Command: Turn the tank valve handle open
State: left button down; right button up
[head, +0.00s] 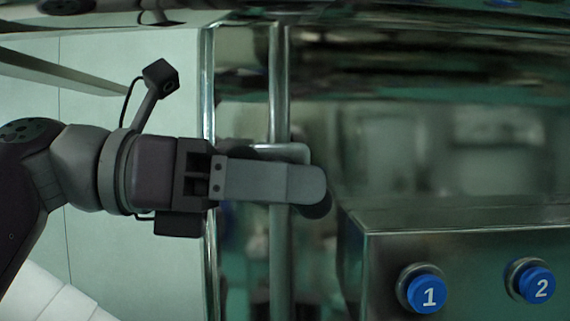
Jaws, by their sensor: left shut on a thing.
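My left gripper (268,184) reaches in from the left, its fingers pointing right at the vertical steel pipes. It is shut on the tank valve handle (292,151), a metal bar whose upper bent end shows just above the fingers. The rest of the handle is hidden behind the fingers. A vertical steel pipe (279,80) passes behind the gripper. My right gripper is not in view.
A steel control box (470,236) with a blue button marked 1 (427,294) and a blue button marked 2 (537,285) stands at the lower right. Shiny tank metal (420,50) fills the top. A pale wall (110,55) is at the left.

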pick_arm(q)
jog(key=shift+r+y+p, duration=0.15)
jog(key=shift+y+p, duration=0.45)
jog(key=shift+y, duration=0.2)
jog(key=c, duration=0.9)
grip_release()
jog(key=shift+c, duration=0.2)
jog(key=v, duration=1.3)
jog(key=shift+d, duration=0.1)
